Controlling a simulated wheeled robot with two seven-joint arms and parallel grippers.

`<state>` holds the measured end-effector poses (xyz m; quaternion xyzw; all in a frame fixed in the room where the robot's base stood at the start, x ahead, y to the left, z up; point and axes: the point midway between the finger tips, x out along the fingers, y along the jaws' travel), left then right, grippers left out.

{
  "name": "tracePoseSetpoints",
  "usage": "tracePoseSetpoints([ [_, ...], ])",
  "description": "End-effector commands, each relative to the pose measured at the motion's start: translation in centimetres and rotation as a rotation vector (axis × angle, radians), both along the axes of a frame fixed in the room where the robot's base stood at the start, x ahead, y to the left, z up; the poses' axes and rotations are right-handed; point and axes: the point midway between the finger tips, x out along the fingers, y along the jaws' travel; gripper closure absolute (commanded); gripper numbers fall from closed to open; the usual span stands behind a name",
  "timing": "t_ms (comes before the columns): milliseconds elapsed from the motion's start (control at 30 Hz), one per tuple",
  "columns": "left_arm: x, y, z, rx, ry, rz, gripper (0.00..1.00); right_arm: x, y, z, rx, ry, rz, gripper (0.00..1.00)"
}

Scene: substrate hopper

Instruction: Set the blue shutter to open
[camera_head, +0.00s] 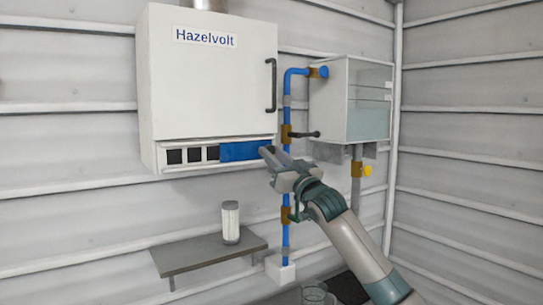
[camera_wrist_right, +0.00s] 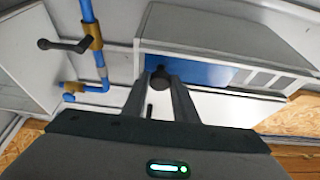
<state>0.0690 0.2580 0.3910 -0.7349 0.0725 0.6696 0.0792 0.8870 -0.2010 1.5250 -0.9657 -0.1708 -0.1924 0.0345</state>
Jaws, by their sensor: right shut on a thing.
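The blue shutter (camera_head: 240,151) is a flat panel in the strip along the bottom of the white Hazelvolt cabinet (camera_head: 207,85). It covers the right part of the strip, and dark openings (camera_head: 192,155) show to its left. In the wrist view the shutter (camera_wrist_right: 208,73) runs beside a round dark knob (camera_wrist_right: 160,77) at its end. My right gripper (camera_head: 269,157) is at the shutter's right end. In the wrist view its fingers (camera_wrist_right: 160,86) are shut on the knob, one on each side. My left gripper is not in view.
A blue pipe (camera_head: 286,180) with brass valves and a dark lever (camera_head: 304,134) runs close right of my gripper. A glass-fronted box (camera_head: 355,98) hangs beyond it. A grey shelf (camera_head: 185,258) below holds a white cylinder (camera_head: 230,222). The space before the cabinet's left is clear.

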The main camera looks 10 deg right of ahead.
Motion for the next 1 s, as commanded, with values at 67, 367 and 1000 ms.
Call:
tracePoseSetpoints([
  [67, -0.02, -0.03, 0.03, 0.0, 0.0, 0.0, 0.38, 0.12, -0.31, -0.08, 0.0, 0.002, -0.003, 1.0],
  [367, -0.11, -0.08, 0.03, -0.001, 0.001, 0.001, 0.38, 0.17, -0.5, -0.03, -0.001, 0.002, -0.005, 1.0],
  [1000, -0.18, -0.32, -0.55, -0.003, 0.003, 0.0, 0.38, -0.52, -0.63, -0.52, 0.0, 0.001, -0.003, 0.56],
])
